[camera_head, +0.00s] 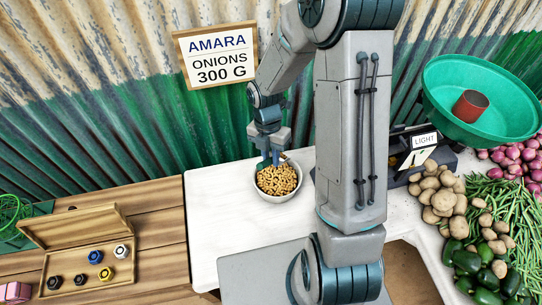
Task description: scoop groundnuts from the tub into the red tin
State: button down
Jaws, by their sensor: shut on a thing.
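The tub (282,199) is a pale round bowl filled with groundnuts (278,180), on the white tabletop at the middle. My gripper (270,157) points down at the tub's back left side. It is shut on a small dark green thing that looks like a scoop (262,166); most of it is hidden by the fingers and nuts. I cannot tell whether nuts are in it. The red tin (469,106) sits in the wide green pan (450,75) at the upper right, well away from my gripper.
The balance's dark base (398,172) with a LIGHT card (424,140) stands behind my arm, partly hidden. Potatoes (437,190), green beans (500,205), onions (520,160) and green peppers (475,265) lie right. An open wooden weight box (90,240) lies left. The white tabletop (222,215) left of the tub is clear.

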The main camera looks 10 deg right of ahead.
aim_at(271, 158)
jog(key=shift+p+v, duration=0.35)
jog(key=shift+v, duration=0.45)
jog(key=shift+s, duration=0.25)
jog(key=shift+f+b, duration=0.15)
jog(key=shift+b, duration=0.15)
jog(key=shift+t+h+b, duration=0.4)
jog(key=shift+h+b, duration=0.1)
jog(key=shift+b, duration=0.25)
jog(key=t+h+b, duration=0.1)
jog(key=b, duration=0.1)
jog(key=r+t+h+b, duration=0.1)
jog(key=b, duration=0.2)
jog(key=t+h+b, duration=0.1)
jog(key=b, duration=0.2)
jog(key=shift+r+m, duration=0.3)
jog(key=shift+r+h, duration=0.25)
jog(key=shift+h, duration=0.25)
